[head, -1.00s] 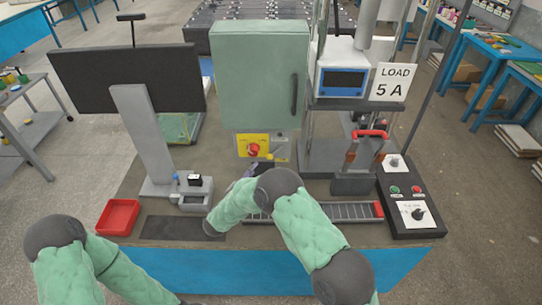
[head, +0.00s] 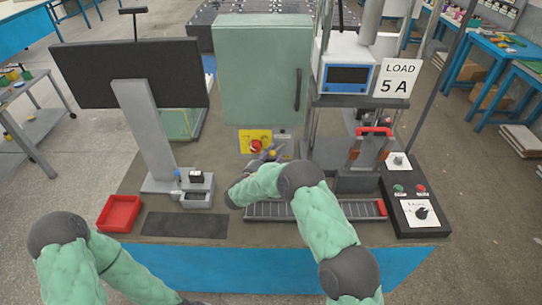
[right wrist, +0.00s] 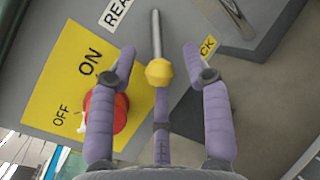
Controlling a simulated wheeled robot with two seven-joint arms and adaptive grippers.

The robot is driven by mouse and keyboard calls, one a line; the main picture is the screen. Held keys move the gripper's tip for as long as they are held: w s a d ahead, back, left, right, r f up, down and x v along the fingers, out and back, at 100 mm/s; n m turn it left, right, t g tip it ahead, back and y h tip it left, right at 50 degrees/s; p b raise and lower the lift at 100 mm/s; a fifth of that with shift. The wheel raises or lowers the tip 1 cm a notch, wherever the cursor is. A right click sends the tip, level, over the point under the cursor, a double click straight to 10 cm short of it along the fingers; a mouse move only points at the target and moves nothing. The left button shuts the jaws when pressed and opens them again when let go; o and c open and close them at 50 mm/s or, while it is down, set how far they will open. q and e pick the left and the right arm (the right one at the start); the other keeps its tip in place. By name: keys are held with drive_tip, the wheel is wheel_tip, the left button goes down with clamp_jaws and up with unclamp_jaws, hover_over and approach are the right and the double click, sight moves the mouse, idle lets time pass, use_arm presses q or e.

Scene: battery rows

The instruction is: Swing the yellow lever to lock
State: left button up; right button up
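The lever is a metal rod with a yellow knob (right wrist: 159,73) at its end, on the front of the grey-green cabinet (head: 261,75). In the right wrist view my right gripper (right wrist: 160,62) is open, with its purple fingers spread on both sides of the knob and the third finger below it. I see no clear grip on the knob. In the head view the right gripper (head: 268,157) is at the cabinet's lower front and partly covers the lever. My left gripper is out of view.
A red rotary switch (right wrist: 106,110) on a yellow ON/OFF plate (right wrist: 62,90) sits close beside the left finger. A partly hidden label ending in "CK" (right wrist: 208,46) is at right. A red tray (head: 119,213) and black control box (head: 413,205) flank the bench.

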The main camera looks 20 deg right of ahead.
clamp_jaws()
drive_tip(key=shift+a+r+m+g+y+b, duration=0.2)
drive_tip(key=shift+r+m+y+b, duration=0.15)
drive_tip(key=shift+m, duration=0.2)
drive_tip(key=shift+a+r+m+g+y+b, duration=0.1)
drive_tip(key=shift+r+m+g+y+b, duration=0.15)
drive_tip(key=shift+m, duration=0.3)
drive_tip(key=shift+w, duration=0.1)
drive_tip(key=shift+o, duration=0.8)
unclamp_jaws()
drive_tip(key=v, duration=1.2)
